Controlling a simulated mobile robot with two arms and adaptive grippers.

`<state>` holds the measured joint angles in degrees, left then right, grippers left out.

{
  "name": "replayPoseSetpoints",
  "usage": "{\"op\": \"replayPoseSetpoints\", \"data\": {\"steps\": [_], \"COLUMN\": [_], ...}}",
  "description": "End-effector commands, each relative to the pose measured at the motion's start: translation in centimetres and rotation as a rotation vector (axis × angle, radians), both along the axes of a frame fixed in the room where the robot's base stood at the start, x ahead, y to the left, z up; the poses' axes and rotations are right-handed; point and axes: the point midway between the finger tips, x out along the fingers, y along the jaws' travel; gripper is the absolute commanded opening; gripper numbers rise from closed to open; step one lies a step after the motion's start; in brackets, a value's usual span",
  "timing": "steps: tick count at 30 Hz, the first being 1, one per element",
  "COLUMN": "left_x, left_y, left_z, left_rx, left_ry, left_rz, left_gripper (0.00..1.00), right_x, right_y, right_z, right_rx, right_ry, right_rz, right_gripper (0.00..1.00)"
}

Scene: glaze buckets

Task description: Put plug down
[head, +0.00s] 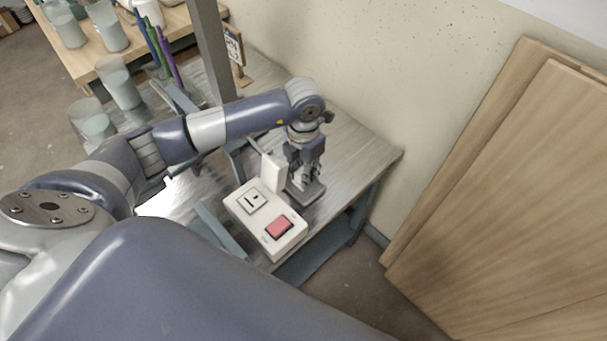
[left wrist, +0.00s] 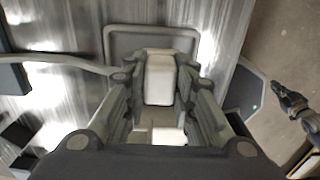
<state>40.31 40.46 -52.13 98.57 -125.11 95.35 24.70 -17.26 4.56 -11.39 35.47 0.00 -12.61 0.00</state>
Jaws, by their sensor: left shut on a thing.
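My left gripper (head: 303,172) points down over a grey tray (head: 313,194) at the table's right end. In the left wrist view my left gripper (left wrist: 160,95) is shut on the plug (left wrist: 159,78), a white block between its fingers. A grey cord (left wrist: 62,61) comes in from the left and passes behind a finger. Whether the plug touches the tray cannot be told. A dark, small shape at the right of the wrist view may be my right gripper (left wrist: 292,103).
A white box (head: 240,208) with a socket and a red switch (head: 279,227) stands close to the gripper. Glaze buckets (head: 120,88) stand at left, and a grey post (head: 208,50) rises behind. Wooden boards (head: 500,190) lean on the wall at right.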

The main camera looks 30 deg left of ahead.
Motion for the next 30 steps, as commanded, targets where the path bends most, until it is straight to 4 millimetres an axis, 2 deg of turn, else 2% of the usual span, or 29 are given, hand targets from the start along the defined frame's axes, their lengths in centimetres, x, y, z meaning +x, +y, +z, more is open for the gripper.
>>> {"op": "replayPoseSetpoints", "data": {"steps": [4, 15, 16, 18, 30], "left_x": [-0.1, 0.0, 0.0, 0.0, 0.0], "left_y": [0.0, 0.0, 0.0, 0.0, 0.0], "left_z": [-1.9, -2.5, -2.4, -2.4, -2.0], "left_rx": [0.001, 0.001, 0.001, 0.001, 0.001], "left_ry": [0.002, 0.0, 0.0, 0.0, 0.0], "left_rz": [0.001, 0.0, 0.0, 0.0, 0.0], "left_gripper": [0.0, 0.0, 0.31, 0.44, 0.44], "right_x": [0.2, 0.2, 0.2, 0.2, 0.2], "right_y": [0.0, 0.0, 0.0, 0.0, 0.0], "right_z": [0.2, -0.3, -0.1, -0.1, 0.3], "right_rx": [0.001, 0.001, 0.001, 0.001, 0.0], "right_ry": [-0.003, -0.003, -0.003, -0.004, -0.003], "right_rz": [0.0, 0.001, 0.001, 0.001, 0.002], "right_gripper": [0.0, 0.0, 0.0, 0.0, 0.0]}}
